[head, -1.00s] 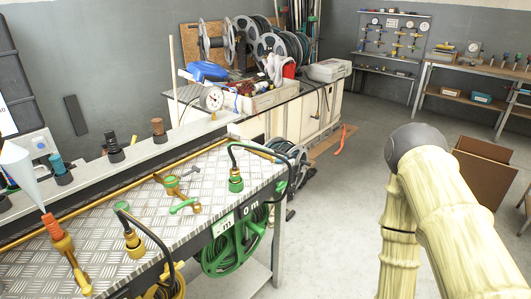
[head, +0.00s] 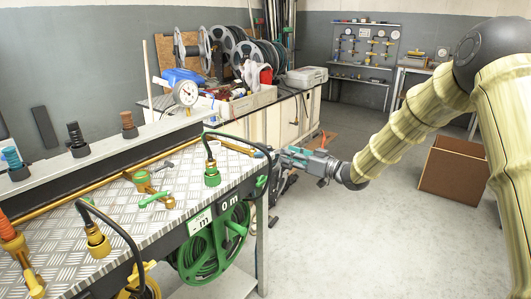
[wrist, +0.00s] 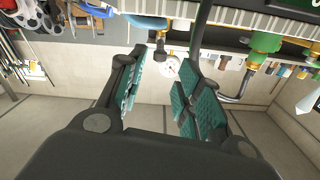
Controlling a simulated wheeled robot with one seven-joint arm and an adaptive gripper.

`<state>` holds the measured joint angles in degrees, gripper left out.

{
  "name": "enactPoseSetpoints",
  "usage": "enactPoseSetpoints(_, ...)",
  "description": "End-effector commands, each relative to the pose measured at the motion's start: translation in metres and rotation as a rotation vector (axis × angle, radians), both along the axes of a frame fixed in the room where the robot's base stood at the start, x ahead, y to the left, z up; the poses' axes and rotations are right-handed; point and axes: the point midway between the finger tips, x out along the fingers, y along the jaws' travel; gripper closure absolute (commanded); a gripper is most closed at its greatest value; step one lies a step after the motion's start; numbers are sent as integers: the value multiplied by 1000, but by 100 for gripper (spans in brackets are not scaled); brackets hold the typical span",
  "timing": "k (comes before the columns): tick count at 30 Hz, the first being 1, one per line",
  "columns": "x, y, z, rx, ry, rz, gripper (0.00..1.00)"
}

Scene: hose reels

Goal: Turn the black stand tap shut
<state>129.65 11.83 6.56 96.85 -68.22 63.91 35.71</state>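A black ribbed upright fitting (head: 78,140) stands on the pale rail behind the bench, left in the head view. I cannot tell whether it is the black stand tap. A brass tap with a green lever (head: 152,194) lies on the bench's chequered metal top (head: 120,215). My gripper (head: 285,158) is at the right end of the bench, well right of the black fitting and pointing left. In the wrist view its fingers (wrist: 160,92) are apart with nothing between them. That view looks upside down, with fittings along its top.
A black hose arches up from a green connector (head: 212,175) near my gripper. A green hose reel (head: 215,245) hangs under the bench edge. A brown box (head: 452,170) is on the open floor at right.

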Motion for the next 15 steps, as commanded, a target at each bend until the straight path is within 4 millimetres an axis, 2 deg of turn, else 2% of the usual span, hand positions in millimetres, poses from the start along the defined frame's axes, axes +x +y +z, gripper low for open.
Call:
enactPoseSetpoints(5,9,12,3,0,-5,6,65)
enactPoseSetpoints(15,41,56,2,-2,-5,4,65)
